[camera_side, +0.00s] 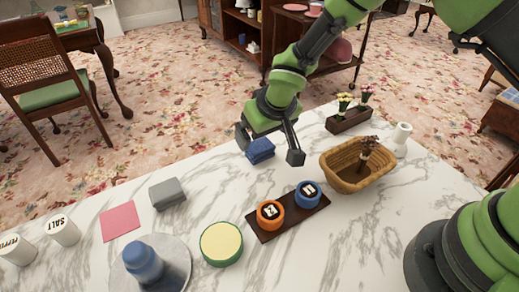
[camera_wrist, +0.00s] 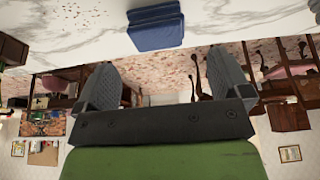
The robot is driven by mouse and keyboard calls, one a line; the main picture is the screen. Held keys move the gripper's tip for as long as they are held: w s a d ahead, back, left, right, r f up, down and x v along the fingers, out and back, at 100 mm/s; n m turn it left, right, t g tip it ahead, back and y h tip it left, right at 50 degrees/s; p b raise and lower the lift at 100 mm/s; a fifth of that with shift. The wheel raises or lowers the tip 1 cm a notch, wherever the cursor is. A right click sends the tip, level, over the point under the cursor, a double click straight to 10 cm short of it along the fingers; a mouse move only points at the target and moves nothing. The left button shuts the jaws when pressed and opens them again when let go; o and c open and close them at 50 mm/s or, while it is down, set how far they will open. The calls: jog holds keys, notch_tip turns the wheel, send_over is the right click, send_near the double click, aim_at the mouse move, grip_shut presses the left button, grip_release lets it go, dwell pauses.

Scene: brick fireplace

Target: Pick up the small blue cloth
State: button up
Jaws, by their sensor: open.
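The small blue cloth (camera_side: 260,150) is a folded dark blue stack lying on the white marble table near its far edge. In the wrist view the cloth (camera_wrist: 156,27) shows at the top centre, beyond the fingertips. My gripper (camera_side: 268,146) is open, and in the side view its two fingers appear on either side of the cloth. In the wrist view my gripper (camera_wrist: 158,75) has a wide, empty gap between its fingers, with the cloth ahead of them. I cannot tell the exact height of the fingers above the table.
A wicker basket (camera_side: 334,178) and a dark planter (camera_side: 347,120) stand right of the cloth. A dark tray (camera_side: 264,236) with orange and blue round containers lies in front. A grey folded cloth (camera_side: 167,193) and pink cloth (camera_side: 120,221) lie left. Bare marble surrounds the blue cloth.

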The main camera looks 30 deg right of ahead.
aim_at(259, 144)
jog(key=shift+x, duration=3.05)
jog(key=shift+d, duration=0.1)
jog(key=shift+c, duration=0.4)
jog(key=c, duration=0.9)
